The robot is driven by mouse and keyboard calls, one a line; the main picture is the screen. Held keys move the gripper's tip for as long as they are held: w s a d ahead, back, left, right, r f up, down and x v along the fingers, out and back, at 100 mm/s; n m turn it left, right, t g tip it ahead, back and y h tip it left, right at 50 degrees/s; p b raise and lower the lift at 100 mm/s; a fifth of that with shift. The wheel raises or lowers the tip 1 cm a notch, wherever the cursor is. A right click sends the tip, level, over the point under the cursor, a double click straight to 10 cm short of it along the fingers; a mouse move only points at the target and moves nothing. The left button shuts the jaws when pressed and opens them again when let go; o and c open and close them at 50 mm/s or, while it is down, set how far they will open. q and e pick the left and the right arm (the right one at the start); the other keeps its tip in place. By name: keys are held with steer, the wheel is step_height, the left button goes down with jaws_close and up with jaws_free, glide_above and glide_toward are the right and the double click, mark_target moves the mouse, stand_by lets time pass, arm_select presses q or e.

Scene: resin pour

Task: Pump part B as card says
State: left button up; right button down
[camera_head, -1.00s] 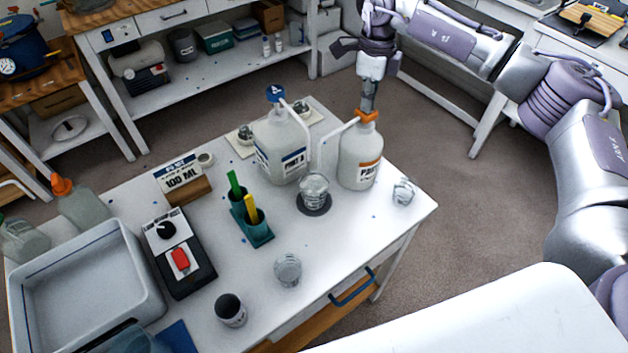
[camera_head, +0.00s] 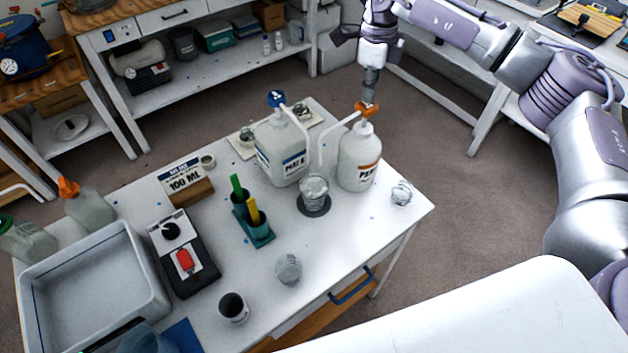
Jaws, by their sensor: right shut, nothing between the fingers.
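Two white pump jugs stand at the back of the table. The left jug (camera_head: 281,155) has a blue pump head (camera_head: 276,98) and a blue-striped label. The right jug (camera_head: 360,160) has an orange pump head (camera_head: 367,109) and a label whose last letter I cannot read. My right gripper (camera_head: 370,90) is shut and empty, pointing down just over the orange head; whether it touches is unclear. Both spouts reach over a clear cup (camera_head: 314,187) on a dark round pad (camera_head: 315,207). The card (camera_head: 184,180) reads 100 ML. My left gripper is out of view.
Green and yellow sticks stand in a teal holder (camera_head: 262,240). A black device (camera_head: 190,279) with a red switch and a grey tray (camera_head: 95,230) are at left. Other cups (camera_head: 289,268) stand in front.

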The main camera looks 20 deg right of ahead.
steer(key=shift+f+b, duration=0.85)
steer(key=shift+f, duration=0.55)
steer(key=shift+r, duration=0.1)
steer(key=shift+r+p, duration=0.9)
steer(key=shift+r, duration=0.45)
step_height(320, 180, up, 6)
steer(key=p, duration=0.4)
steer(key=shift+r, duration=0.1)
